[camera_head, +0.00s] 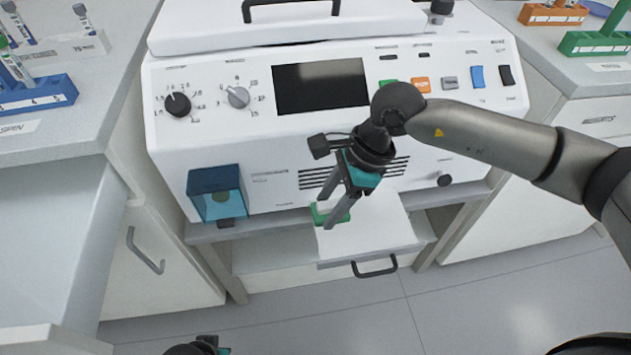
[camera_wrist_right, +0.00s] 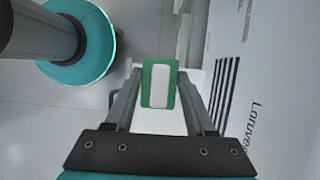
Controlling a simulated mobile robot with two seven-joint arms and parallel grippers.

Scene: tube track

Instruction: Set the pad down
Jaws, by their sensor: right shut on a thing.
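The pad (camera_head: 320,215) is green. In the right wrist view the pad (camera_wrist_right: 159,84) shows a white middle with a green border. My right gripper (camera_head: 331,212) is shut on the pad, with one finger on each side of it in the right wrist view (camera_wrist_right: 160,78). In the head view the pad is over the left part of a white pulled-out tray (camera_head: 385,226) at the machine's front. I cannot tell if the pad touches the tray. My left gripper (camera_head: 207,346) only just shows at the bottom edge, and its fingers are not clear.
The white machine (camera_head: 260,150) with knobs and a dark screen stands behind the tray. A blue see-through box (camera_head: 217,192) juts from its front at left. A black handle (camera_head: 375,267) sits below the tray. Tube racks (camera_head: 38,93) stand on side counters. The floor in front is clear.

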